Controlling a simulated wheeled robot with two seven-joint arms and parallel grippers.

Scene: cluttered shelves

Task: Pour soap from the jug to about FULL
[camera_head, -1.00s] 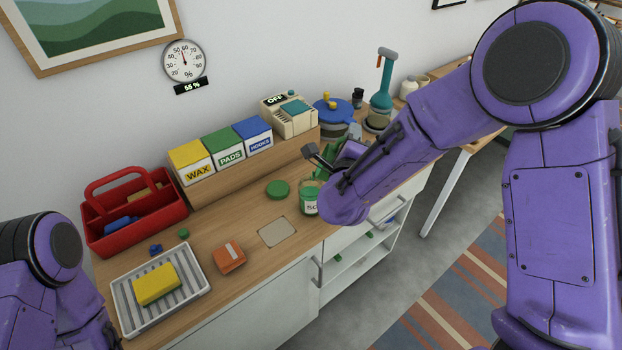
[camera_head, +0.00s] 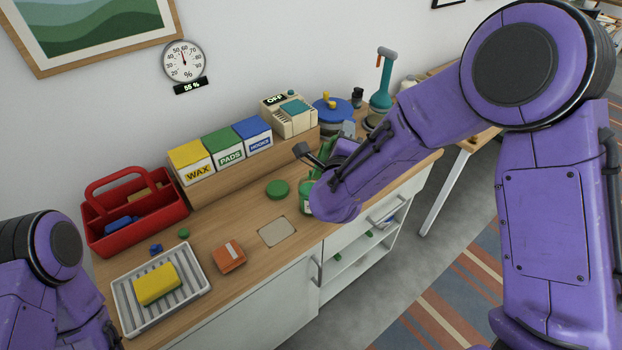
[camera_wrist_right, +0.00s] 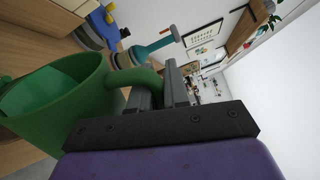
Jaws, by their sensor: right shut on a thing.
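My right gripper (camera_wrist_right: 162,88) is shut on the handle of the green jug (camera_wrist_right: 75,112), which looks tilted in the right wrist view. A lighter green surface shows inside its mouth. In the head view the jug (camera_head: 325,152) is mostly hidden behind my right gripper (camera_head: 314,156) and wrist, above the counter. A green-tinted jar (camera_head: 304,198) stands below; my wrist covers most of it and its label. Its fill level and any stream are hidden. A round green lid (camera_head: 277,188) lies on the counter to its left. My left gripper is out of view.
WAX, PADS and HOOKS boxes (camera_head: 222,148) and a machine reading OFF (camera_head: 288,115) stand on the raised shelf. A red caddy (camera_head: 133,212), striped tray (camera_head: 203,290) with yellow sponge (camera_head: 157,284), and orange block (camera_head: 229,257) are left. A beige square (camera_head: 277,231) is bare.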

